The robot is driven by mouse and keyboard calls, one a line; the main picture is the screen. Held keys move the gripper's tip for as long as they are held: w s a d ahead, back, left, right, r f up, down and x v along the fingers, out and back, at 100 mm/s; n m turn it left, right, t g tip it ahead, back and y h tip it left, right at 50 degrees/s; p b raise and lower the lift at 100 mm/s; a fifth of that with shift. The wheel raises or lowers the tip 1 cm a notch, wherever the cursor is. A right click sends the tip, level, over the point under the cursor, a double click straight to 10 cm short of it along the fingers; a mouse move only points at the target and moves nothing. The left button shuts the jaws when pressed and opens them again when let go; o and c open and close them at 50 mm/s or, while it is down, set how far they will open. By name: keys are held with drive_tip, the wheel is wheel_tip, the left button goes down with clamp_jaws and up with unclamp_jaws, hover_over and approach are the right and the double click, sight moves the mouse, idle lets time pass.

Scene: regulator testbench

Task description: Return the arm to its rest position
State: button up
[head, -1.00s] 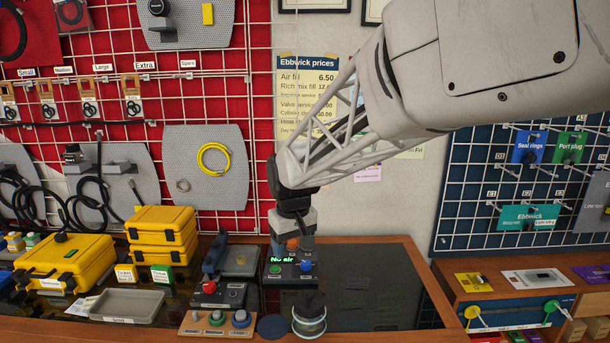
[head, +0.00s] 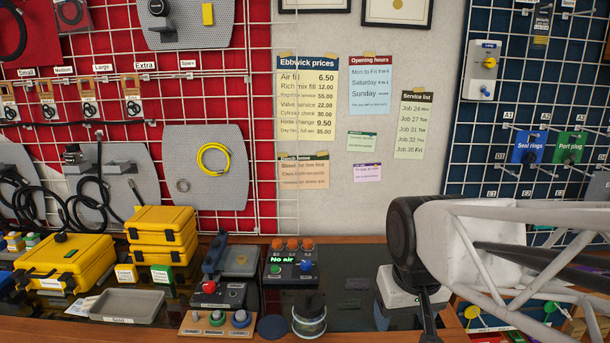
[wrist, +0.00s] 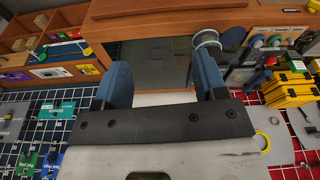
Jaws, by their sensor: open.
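My gripper (wrist: 162,80) is open in the wrist view, with its two blue fingers apart and nothing between them. Beyond the fingers are the dark bench top and its wooden edge. In the head view my pale lattice arm comes in from the right edge. Its dark wrist is low, over the right part of the bench. The fingertips are hard to make out there. A clear-sided round jar with a dark top (head: 309,315) stands at the bench front, left of my wrist and apart from it.
A control box reading "No air" (head: 290,266), a box with a red button (head: 218,293), a grey tray (head: 127,305) and yellow cases (head: 66,262) stand left on the bench. A wire rack of tags (head: 520,150) hangs right. The air before the price sheet (head: 307,97) is clear.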

drive_tip(key=s+d+f+m, duration=0.1)
drive_tip(key=s+d+f, duration=0.1)
drive_tip(key=s, duration=0.5)
drive_tip(key=shift+d, duration=0.45)
drive_tip(key=shift+s, duration=0.1)
idle(0.6)
